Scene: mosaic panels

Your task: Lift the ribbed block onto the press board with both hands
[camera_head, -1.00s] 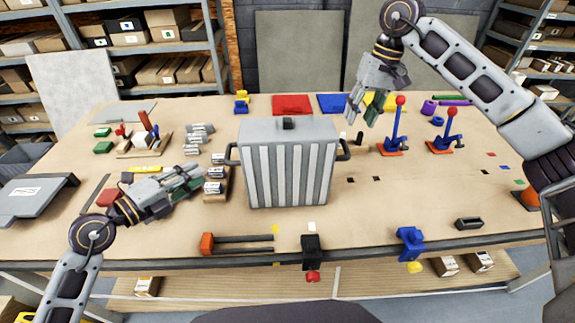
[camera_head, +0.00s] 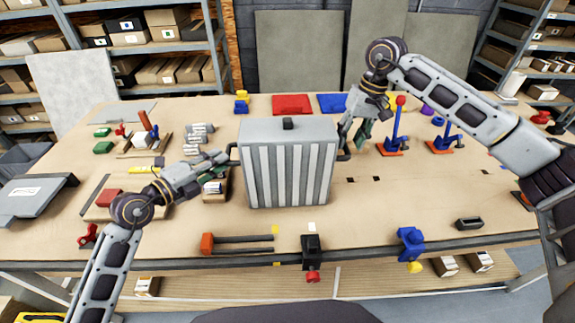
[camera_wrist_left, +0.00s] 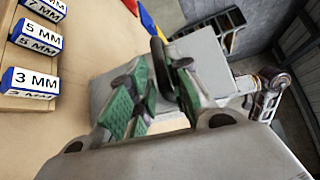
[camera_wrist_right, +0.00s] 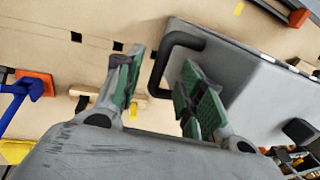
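The ribbed block (camera_head: 289,172), a grey box with pale vertical ribs, stands upright mid-table. It has a black knob on top and a black handle on each side. My left gripper (camera_head: 228,157) is at its left handle. In the left wrist view, that handle (camera_wrist_left: 161,68) shows between its spread green-padded fingers (camera_wrist_left: 152,98). My right gripper (camera_head: 352,137) is at the right handle. In the right wrist view, its fingers (camera_wrist_right: 160,92) are apart, with the handle (camera_wrist_right: 163,65) between their tips. Neither gripper is closed on a handle. I cannot tell which surface is the press board.
Labelled small blocks (camera_head: 215,187) sit beside my left gripper. Red-knobbed blue levers (camera_head: 396,130) stand right of the block. A hammer-like tool (camera_head: 240,240), a black clamp (camera_head: 312,253) and a blue clamp (camera_head: 410,243) line the front edge. The table right of the block is mostly clear.

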